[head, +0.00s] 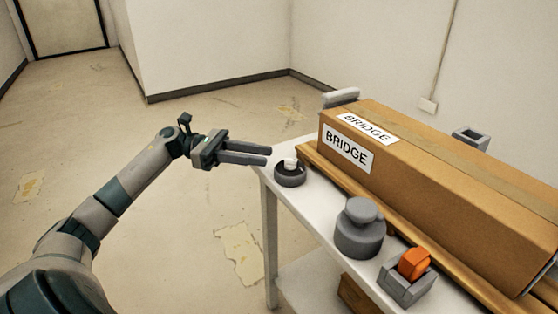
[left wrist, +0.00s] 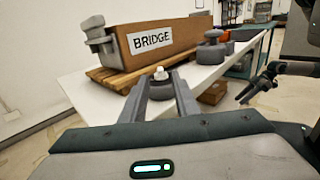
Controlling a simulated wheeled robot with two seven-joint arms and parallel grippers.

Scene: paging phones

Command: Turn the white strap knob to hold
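The white strap knob (head: 290,162) sits on a round dark grey base (head: 291,177) near the table's left end. It also shows in the left wrist view (left wrist: 160,73), beyond and between my finger tips. My left gripper (head: 269,156) is open and empty, just left of the knob and pointing at it. Its fingers show apart in the left wrist view (left wrist: 158,82). No contact with the knob is clear. A dark pronged part at the right of the left wrist view looks like my right gripper (left wrist: 248,91); its opening is unclear. Any marking for hold is not readable.
A long cardboard box labelled BRIDGE (head: 430,185) lies on wooden slats behind the knob. A grey round weight-like piece (head: 360,230) and an orange piece (head: 412,263) in a grey holder (head: 407,288) stand farther right on the white table (head: 318,205). Floor left of the table is clear.

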